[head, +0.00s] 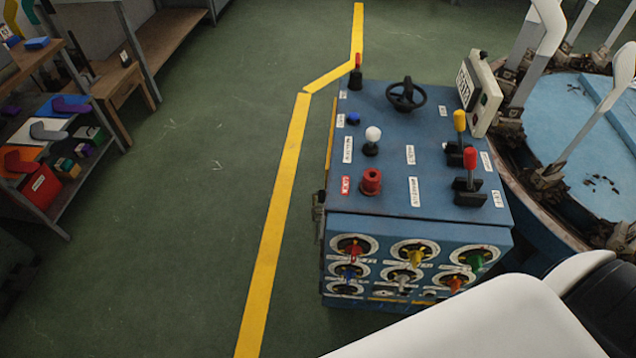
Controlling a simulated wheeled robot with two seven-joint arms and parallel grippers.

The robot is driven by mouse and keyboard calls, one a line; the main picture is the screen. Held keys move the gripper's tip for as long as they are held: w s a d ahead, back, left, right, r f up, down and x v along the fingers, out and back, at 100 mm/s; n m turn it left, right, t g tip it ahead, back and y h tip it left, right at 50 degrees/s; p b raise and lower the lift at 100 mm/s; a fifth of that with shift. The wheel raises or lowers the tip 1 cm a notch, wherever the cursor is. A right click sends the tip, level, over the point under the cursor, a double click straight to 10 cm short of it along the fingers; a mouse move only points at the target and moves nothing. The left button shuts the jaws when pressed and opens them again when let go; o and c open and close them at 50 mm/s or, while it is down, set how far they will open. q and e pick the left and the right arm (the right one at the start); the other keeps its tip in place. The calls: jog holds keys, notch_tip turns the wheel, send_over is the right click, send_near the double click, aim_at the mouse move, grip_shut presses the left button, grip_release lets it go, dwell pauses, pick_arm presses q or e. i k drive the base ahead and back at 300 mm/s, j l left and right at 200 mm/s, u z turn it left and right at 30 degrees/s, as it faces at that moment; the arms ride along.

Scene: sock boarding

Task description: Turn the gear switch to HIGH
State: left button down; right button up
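A blue control cabinet (440,135) stands right of the middle of the head view. Its front face carries rotary switches on round dials: a red one (354,250), a yellow one (416,258), a green one (476,261), and several more below, including a blue one (349,272) and an orange one (456,284). The labels are too small to read, so I cannot tell which is the gear switch or how it is set. Part of my white arm covers the bottom right, close to the cabinet's lower front. Neither gripper is in view.
The cabinet top holds a black steering wheel (406,95), a white ball lever (373,135), a red knob (371,181) and red (470,157) and yellow levers (460,121). A round blue machine (560,130) stands right. Shelves (60,215) stand left; green floor between is clear.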

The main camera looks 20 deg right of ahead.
aim_at(321, 192)
jog(key=i+j+u, duration=0.7)
jog(key=u, duration=0.15)
jog(key=i+z, duration=0.35)
jog(key=i, duration=0.2)
jog(key=i+j+z, duration=0.35)
jog(key=i, duration=0.15)
jog(key=i+l+z, duration=0.2)
jog(key=i+z, duration=1.2)
jog(key=i+j+z, duration=0.25)
jog(key=z, duration=0.2)
jog(key=i+z, duration=0.25)
jog(key=z, duration=0.25)
jog(key=i+j+z, duration=0.2)
jog(key=z, duration=0.25)
jog(key=i+j+z, duration=0.15)
jog(key=z, duration=0.35)
jog(key=i+j+z, duration=0.15)
jog(key=j+z, duration=0.3)
jog(key=i+j+z, duration=0.1)
jog(key=z, duration=0.4)
jog(key=j+z, duration=0.75)
jog(key=j, duration=0.15)
jog(key=k+j+z, duration=0.1)
jog(key=j+z, duration=0.25)
jog(key=k+j+z, duration=0.15)
jog(key=j+z, duration=0.15)
jog(key=j, duration=0.2)
jog(key=k, duration=0.3)
